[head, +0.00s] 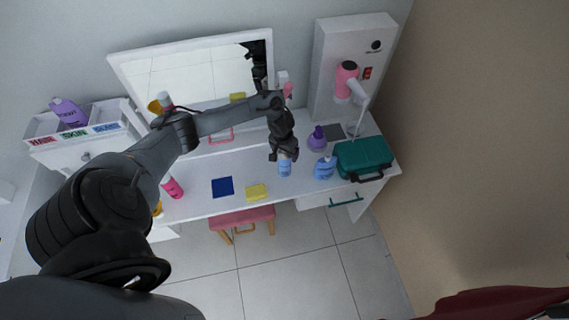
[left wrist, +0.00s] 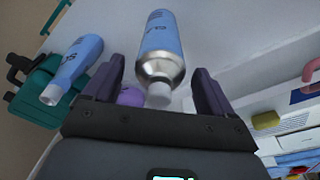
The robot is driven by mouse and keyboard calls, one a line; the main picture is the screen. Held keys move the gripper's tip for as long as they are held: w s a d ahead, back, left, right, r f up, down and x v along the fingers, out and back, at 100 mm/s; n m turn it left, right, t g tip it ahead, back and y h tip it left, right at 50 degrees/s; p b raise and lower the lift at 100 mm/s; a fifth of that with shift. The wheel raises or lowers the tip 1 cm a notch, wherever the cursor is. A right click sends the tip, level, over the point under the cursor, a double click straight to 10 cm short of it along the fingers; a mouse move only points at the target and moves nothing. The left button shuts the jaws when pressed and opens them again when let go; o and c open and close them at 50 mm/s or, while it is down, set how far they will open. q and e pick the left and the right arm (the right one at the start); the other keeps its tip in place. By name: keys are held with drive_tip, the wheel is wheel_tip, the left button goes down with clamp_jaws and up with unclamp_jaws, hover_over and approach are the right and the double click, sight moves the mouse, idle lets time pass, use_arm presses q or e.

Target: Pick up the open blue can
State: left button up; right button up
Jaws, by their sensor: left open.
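The blue can (head: 285,169) stands on the white table near its front edge. In the left wrist view the can (left wrist: 161,38) shows dark lettering, a silver shoulder and a bare white nozzle, with no cap on it. My left gripper (head: 284,154) is over the top of the can. In the left wrist view my gripper's (left wrist: 159,72) two dark fingers are spread, one on each side of the nozzle and shoulder. I see a gap on both sides, so the fingers do not appear to grip it. My right gripper is not in view.
A blue bottle (head: 324,168) with a white cap and a green case (head: 363,158) stand right of the can. A purple bottle (head: 317,139) is behind. A yellow sponge (head: 256,192) and a dark blue cloth (head: 222,187) lie left. A mirror (head: 200,72) stands behind.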

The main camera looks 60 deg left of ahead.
use_arm(q)
clamp_jaws()
idle(0.5)
drive_tip(key=shift+r, duration=0.1)
